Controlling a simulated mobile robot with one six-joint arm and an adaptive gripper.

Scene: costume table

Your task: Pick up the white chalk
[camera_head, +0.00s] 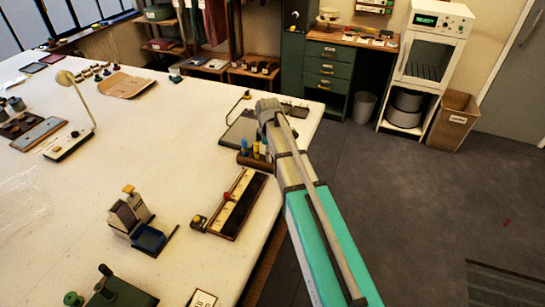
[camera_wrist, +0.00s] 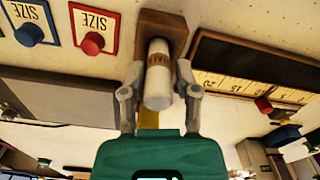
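The white chalk (camera_wrist: 159,75) is a thick white stick with a brown lettered band, standing between my gripper's fingers in the wrist view. It rises in front of a brown wooden block (camera_wrist: 163,25). My gripper (camera_wrist: 160,75) has one finger on each side of the chalk, with narrow gaps visible, so it looks open around it. A yellow piece (camera_wrist: 148,119) shows partly behind the chalk, above my teal palm. In the head view, the block (camera_head: 252,162) holds blue and yellow sticks, and my arm hides the gripper's fingers.
A dark ruler board (camera_wrist: 245,65) with a red slider lies beside the block. Red (camera_wrist: 92,43) and blue (camera_wrist: 29,34) knobs rest by SIZE cards. A two-part stand (camera_head: 130,212) is farther left on the table (camera_head: 100,160). The table's middle is mostly bare.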

